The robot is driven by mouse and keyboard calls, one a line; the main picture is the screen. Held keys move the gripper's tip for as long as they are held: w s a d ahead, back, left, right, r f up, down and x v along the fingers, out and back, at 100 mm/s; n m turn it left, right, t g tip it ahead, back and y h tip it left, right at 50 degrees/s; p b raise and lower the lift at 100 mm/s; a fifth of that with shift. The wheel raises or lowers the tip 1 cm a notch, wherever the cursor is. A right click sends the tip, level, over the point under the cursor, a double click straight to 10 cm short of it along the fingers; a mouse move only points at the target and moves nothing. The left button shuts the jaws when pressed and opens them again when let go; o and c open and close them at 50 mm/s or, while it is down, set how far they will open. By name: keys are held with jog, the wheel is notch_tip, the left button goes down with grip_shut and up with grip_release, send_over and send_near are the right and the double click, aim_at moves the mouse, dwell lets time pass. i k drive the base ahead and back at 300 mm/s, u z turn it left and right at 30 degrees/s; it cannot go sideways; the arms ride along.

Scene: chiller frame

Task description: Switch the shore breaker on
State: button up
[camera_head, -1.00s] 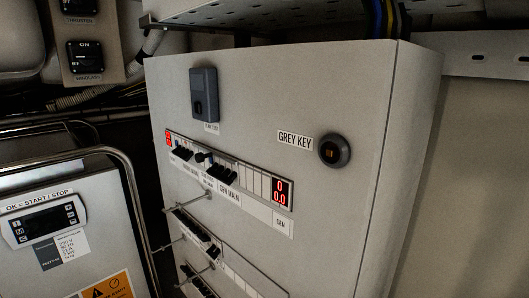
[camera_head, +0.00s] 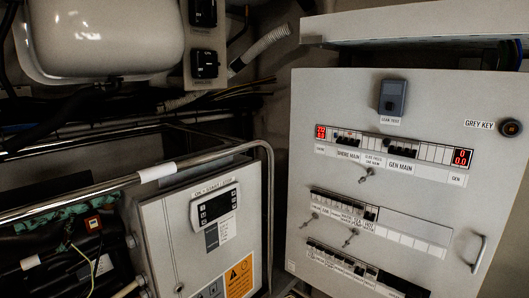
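The shore breaker (camera_head: 347,137) is a small dark toggle group in the top row of the grey electrical panel (camera_head: 440,105), above the label "SHORE MAIN" (camera_head: 348,154). It is too small to tell whether its toggle is up or down. The "GEN MAIN" breaker (camera_head: 402,147) sits to its right in the same row. A red display (camera_head: 320,132) is lit at the row's left end, its digits hard to read. Another red display (camera_head: 461,157) at the right end reads 0 and 0.0. My gripper is not in view.
Knobs or pins (camera_head: 366,174) stick out below the top row, and two more breaker rows lie lower. A handle (camera_head: 479,253) is at the panel's lower right. A metal rail (camera_head: 157,173) and a grey control box (camera_head: 165,235) stand to the left.

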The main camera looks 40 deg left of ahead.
aim_at(339, 141)
jog(key=u, duration=0.05)
jog(key=i, duration=0.45)
jog(key=u, duration=0.5)
jog(key=i, duration=0.75)
jog(key=u, duration=0.95)
jog(key=i, duration=0.25)
jog(key=u, duration=0.1)
jog(key=k, duration=0.5)
jog(key=z, duration=3.2)
jog(key=k, duration=1.2)
jog(key=z, duration=0.05)
